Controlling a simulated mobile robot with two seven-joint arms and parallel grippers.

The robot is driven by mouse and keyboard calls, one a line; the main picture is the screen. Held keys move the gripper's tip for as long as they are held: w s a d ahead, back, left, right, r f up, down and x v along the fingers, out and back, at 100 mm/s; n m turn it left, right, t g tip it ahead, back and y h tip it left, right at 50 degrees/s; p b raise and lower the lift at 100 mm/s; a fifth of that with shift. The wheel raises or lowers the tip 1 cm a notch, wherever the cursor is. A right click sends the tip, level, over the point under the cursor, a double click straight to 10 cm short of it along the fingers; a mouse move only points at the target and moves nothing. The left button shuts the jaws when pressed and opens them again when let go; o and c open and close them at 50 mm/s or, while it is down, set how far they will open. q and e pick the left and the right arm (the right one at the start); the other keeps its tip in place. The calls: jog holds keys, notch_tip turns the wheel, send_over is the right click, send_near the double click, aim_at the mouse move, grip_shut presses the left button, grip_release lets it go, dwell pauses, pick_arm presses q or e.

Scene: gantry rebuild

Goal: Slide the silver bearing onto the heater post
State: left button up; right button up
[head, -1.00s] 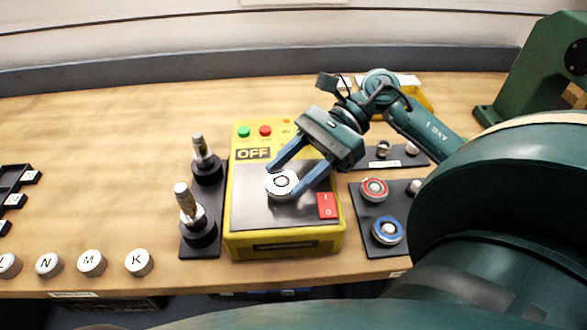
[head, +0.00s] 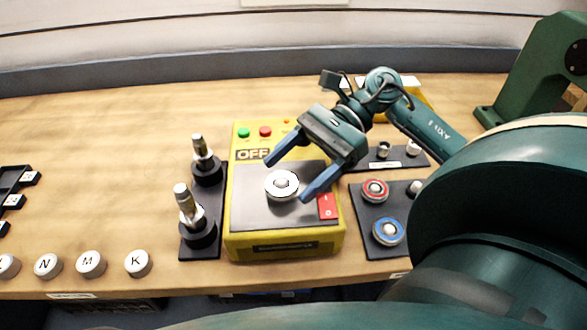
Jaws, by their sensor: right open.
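The silver bearing (head: 282,185) is a pale ring sitting on the dark top plate of the yellow heater box (head: 290,244). The heater post shows as a small grey stub in the ring's centre, so the bearing is around it. My right gripper (head: 290,176) is open and empty, its blue fingers spread wide to either side of the bearing and apart from it. How high the fingers are above the plate is hard to tell. My left gripper is not in view.
A black stand with two metal shafts (head: 190,207) is left of the heater. Red-ringed (head: 374,191) and blue-ringed (head: 388,231) bearings sit on a dark plate at right. Several lettered white caps (head: 138,263) line the front left. The left-middle bench is clear.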

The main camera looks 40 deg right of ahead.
jog(key=b+v, duration=0.3)
jog(key=v, duration=0.9)
jog(key=shift+d, duration=0.3)
